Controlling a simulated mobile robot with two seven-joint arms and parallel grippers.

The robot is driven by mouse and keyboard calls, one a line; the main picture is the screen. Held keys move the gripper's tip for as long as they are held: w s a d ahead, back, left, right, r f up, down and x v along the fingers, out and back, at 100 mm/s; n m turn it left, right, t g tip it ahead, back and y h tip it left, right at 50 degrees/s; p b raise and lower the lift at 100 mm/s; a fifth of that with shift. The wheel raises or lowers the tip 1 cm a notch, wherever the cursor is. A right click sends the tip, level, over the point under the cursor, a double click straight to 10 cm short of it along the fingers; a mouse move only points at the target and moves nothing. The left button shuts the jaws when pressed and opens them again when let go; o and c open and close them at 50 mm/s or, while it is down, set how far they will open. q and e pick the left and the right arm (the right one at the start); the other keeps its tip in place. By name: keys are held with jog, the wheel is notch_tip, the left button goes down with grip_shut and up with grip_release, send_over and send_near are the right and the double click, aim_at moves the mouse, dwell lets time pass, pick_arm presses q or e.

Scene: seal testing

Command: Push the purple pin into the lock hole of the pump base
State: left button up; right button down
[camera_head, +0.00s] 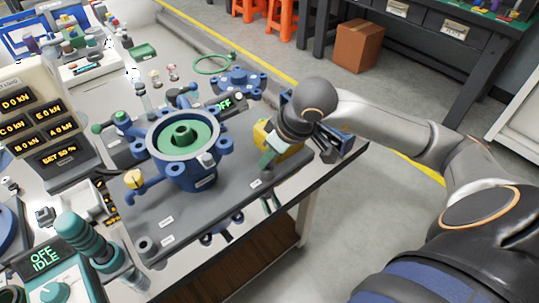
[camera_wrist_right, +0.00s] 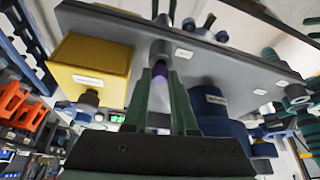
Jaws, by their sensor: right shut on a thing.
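The pump base (camera_head: 205,172) is a blue round housing with a green ring inside, standing on a grey plate (camera_head: 215,208). Its blue side also shows in the right wrist view (camera_wrist_right: 222,103). My right gripper (camera_head: 268,160) is at the plate's right edge, beside the pump base. In the wrist view its green fingers (camera_wrist_right: 160,85) are shut on the purple pin (camera_wrist_right: 158,118), of which only a little purple shows between them. A grey cylindrical part (camera_wrist_right: 160,50) lies at the fingertips. The lock hole and the pin's tip are hidden, so I cannot tell whether the pin is in. My left gripper is not in view.
A yellow box (camera_wrist_right: 90,70) is close beside the right fingers. A blue flanged part (camera_head: 238,82) and a green ring (camera_head: 211,64) lie behind the pump base. Display panels (camera_head: 35,125) and a teal-handled device (camera_head: 80,235) stand at left. The floor right of the table is open.

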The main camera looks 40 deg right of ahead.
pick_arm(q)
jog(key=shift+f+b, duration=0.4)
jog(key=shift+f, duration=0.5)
pick_arm(e)
jog(key=shift+f, duration=0.45)
jog(key=c, duration=0.6)
grip_release()
jog(key=shift+c, duration=0.2)
pick_arm(q)
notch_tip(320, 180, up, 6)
jog(key=p, duration=0.6)
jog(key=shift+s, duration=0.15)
pick_arm(e)
notch_tip(320, 180, up, 9)
jog(key=shift+r, duration=0.2)
